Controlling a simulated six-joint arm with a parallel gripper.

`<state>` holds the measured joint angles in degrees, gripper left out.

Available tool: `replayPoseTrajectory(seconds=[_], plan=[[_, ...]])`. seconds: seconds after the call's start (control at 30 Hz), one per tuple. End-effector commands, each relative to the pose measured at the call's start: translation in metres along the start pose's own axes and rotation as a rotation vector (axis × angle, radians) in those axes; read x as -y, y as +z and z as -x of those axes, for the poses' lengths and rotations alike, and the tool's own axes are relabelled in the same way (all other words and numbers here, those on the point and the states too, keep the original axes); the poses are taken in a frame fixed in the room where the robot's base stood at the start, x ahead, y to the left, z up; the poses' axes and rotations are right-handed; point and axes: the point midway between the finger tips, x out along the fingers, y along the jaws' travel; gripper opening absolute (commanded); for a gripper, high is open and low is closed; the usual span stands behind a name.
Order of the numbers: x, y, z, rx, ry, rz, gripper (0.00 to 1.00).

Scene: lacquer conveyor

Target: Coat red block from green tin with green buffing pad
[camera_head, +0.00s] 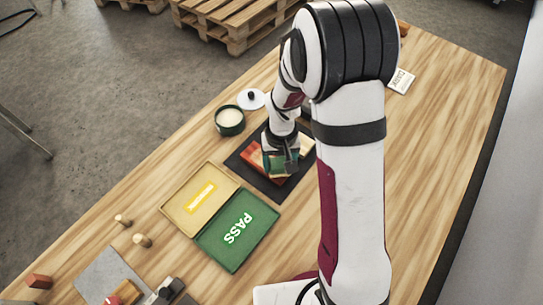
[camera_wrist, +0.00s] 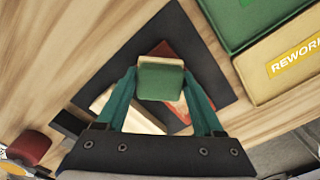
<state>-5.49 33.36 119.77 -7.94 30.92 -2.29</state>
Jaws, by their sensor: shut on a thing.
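My gripper (camera_wrist: 160,92) is shut on a green buffing pad (camera_wrist: 160,83), which shows between the teal fingers in the wrist view. The pad also shows in the head view (camera_head: 279,163), at the end of my arm. The red block (camera_head: 252,153) lies on a dark mat (camera_head: 272,188), directly below the pad and partly hidden by it. In the wrist view, red parts of the block (camera_wrist: 166,50) show around the pad. I cannot tell whether pad and block touch. The green tin (camera_head: 230,121) stands open with pale contents, just beyond the mat.
A white lid (camera_head: 251,98) with a dark knob lies beside the tin. A yellow REWORK tray (camera_head: 176,208) and a green PASS tray (camera_head: 225,258) sit left of the mat. Wooden pegs (camera_head: 142,240) and a grey mat (camera_head: 97,272) with small items occupy the near left.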

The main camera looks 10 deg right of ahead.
Motion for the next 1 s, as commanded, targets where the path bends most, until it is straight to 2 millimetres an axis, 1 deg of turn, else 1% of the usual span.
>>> replayPoseTrajectory(seconds=[0.07,1.0], plan=[[-0.005,0.005,0.000,0.000,0.000,-0.001,0.05],[0.056,-0.056,0.000,-0.001,0.001,0.001,0.05]])
